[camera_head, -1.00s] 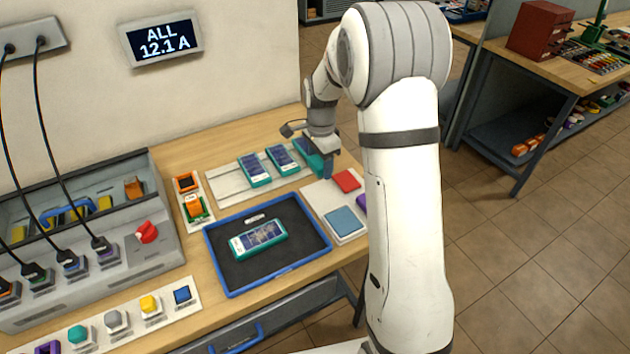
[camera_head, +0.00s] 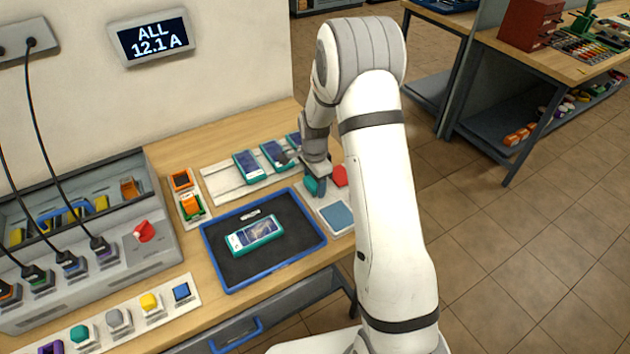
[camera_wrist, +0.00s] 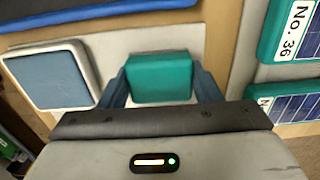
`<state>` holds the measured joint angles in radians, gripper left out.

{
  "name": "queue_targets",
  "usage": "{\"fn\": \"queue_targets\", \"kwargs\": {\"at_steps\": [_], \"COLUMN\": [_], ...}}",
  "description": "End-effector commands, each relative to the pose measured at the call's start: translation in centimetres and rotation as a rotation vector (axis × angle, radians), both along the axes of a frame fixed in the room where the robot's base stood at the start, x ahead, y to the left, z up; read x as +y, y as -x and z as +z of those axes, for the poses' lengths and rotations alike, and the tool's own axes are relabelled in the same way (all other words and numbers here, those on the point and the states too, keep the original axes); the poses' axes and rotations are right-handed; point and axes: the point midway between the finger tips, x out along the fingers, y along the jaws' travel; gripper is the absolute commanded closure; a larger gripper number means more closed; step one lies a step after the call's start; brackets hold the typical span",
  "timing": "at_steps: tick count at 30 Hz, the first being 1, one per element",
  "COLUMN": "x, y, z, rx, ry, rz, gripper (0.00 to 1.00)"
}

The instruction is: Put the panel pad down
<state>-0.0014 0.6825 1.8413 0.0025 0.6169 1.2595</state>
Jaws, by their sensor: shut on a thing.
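My gripper (camera_head: 316,186) is shut on a teal block, which I take for the panel pad (camera_wrist: 160,78). In the wrist view the pad sits between the two blue-grey fingers, over a pale board (camera_wrist: 203,43). I cannot tell whether the held pad touches the board.
A blue-rimmed tray (camera_head: 213,262) holds a teal panel unit (camera_head: 254,235). Several similar units stand on a pale rack (camera_head: 220,187) behind it; one labelled No. 36 (camera_wrist: 290,35) is close right in the wrist view. A grey charger box (camera_head: 150,262) stands at left.

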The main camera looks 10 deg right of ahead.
Motion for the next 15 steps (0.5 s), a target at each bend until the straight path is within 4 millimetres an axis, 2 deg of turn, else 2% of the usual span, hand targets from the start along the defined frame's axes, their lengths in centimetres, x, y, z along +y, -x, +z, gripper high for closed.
{"fn": "queue_targets", "kwargs": {"at_steps": [14,15], "x": [0.1,0.1], "y": [0.2,0.2], "z": [-1.6,-1.7], "rx": [0.005,0.006], "ry": [0.000,0.000], "rz": [0.001,0.001], "gripper": [0.71,0.42]}}
